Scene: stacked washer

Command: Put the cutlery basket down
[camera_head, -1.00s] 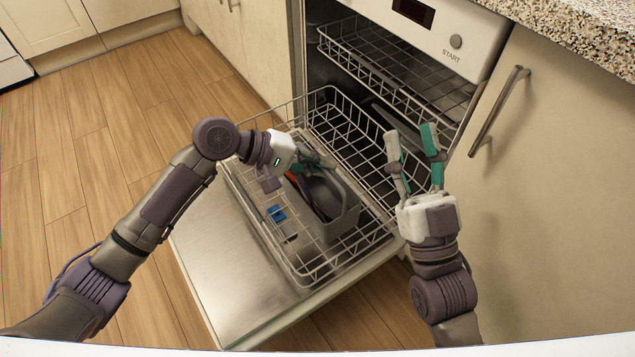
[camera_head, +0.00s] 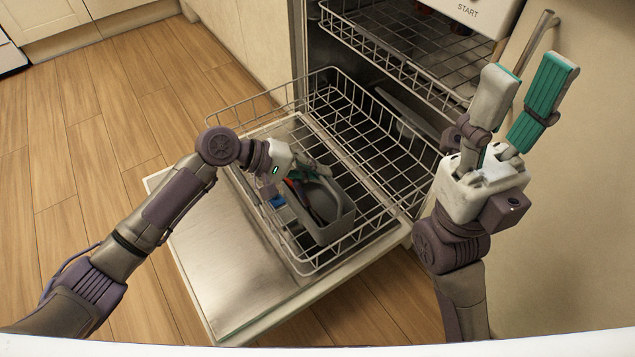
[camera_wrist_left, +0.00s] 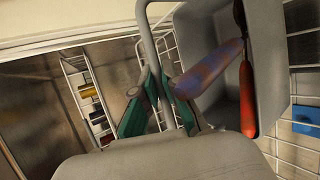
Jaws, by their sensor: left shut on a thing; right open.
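The grey cutlery basket (camera_head: 335,215) is inside the lower dishwasher rack (camera_head: 385,215), near its front left part. It holds cutlery, including a red handle (camera_wrist_left: 247,98) and a purple-blue handle (camera_wrist_left: 208,76) in the left wrist view. My left gripper (camera_head: 305,172) is shut on the basket's handle; its teal-padded fingers (camera_wrist_left: 160,102) close around the grey bar in the left wrist view. I cannot tell whether the basket's underside touches the rack's floor. My right gripper (camera_head: 518,95) is open and empty, raised to the right of the rack.
The dishwasher door (camera_head: 225,265) lies open, with the lower rack pulled out over it. The upper rack (camera_head: 400,50) is partly out above. A blue item (camera_head: 277,202) sits beside the basket. A cabinet (camera_head: 575,190) stands at the right.

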